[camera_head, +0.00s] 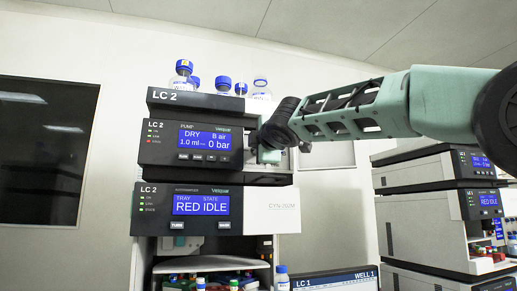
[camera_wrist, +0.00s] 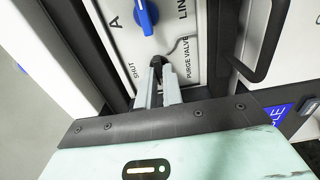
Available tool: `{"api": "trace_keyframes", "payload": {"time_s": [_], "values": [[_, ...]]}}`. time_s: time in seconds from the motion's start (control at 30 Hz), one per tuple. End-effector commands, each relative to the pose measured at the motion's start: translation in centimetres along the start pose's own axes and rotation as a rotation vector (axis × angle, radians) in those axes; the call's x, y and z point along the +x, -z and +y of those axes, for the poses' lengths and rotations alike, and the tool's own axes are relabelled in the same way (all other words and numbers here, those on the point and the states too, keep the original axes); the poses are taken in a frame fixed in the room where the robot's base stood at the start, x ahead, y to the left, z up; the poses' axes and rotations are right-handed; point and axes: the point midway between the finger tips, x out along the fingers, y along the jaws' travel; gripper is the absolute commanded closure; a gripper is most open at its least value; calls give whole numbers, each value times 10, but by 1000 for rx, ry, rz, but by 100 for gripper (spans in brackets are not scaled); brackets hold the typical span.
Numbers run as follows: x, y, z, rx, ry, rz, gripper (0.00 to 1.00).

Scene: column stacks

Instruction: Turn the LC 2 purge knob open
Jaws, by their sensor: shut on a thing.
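The LC 2 pump module (camera_head: 160,152) is in the middle of the head view, and its display reads DRY, B air, 0 bar. The purge knob (camera_wrist: 157,61) is a small dark knob on a light panel in the wrist view, beside the words SHUT and PURGE VALVE. My gripper (camera_wrist: 164,76) is shut on this knob, and its fingertips cover part of it. In the head view my gripper (camera_head: 268,154) is at the right end of the pump module's front, where my arm hides the knob.
A blue knob (camera_wrist: 146,14) sits near the purge knob, close to the letter A and LINE. A black handle (camera_wrist: 262,45) stands to the right. Bottles (camera_head: 183,73) with blue caps stand on top of the stack. The LC 2 autosampler (camera_head: 255,208) is below the pump.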

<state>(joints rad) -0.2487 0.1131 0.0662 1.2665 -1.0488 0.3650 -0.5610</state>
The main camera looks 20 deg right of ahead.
Motion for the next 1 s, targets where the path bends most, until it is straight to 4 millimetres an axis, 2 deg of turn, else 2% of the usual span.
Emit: {"api": "trace_keyframes", "payload": {"time_s": [0.2,0.3,0.67,0.83,1.0], "values": [[0,1,-1,1,3,1,100],[0,1,-1,1,2,1,70],[-4,0,-1,1,0,1,70],[-27,0,-3,1,-1,1,70],[-67,1,-3,2,-2,2,70]]}}
